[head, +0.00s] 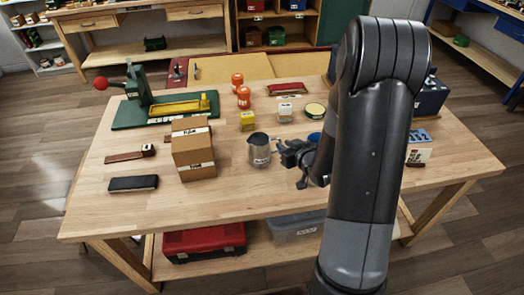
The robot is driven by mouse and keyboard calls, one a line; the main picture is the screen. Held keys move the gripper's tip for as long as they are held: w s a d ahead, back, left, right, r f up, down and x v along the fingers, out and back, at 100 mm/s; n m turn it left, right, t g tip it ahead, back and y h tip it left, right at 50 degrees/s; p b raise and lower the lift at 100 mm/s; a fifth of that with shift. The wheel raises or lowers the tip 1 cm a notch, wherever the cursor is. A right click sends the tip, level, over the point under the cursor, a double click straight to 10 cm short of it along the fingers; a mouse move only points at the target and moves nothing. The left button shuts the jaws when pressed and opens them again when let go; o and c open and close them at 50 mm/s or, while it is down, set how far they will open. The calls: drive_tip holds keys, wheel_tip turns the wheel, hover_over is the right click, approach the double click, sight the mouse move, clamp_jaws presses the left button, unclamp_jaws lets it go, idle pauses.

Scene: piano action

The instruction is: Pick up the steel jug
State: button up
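The steel jug (259,151) stands upright near the middle of the wooden table. It is a small grey metal jug with a white label on its front, and its handle side faces my gripper. My gripper (283,156) is dark and sits just to the right of the jug, at about its height in the picture. I cannot tell whether the fingers touch the jug or its handle, or how far apart they are. My arm hides part of the table to the right.
Cardboard boxes (193,148) stand left of the jug. A black case (133,184) lies at the front left. The table (255,198) is clear in front of the jug.

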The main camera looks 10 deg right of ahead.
drive_tip(key=x, duration=0.6)
drive_tip(key=shift+w+f, duration=0.15)
drive_tip(key=shift+w, duration=0.1)
clamp_jaws()
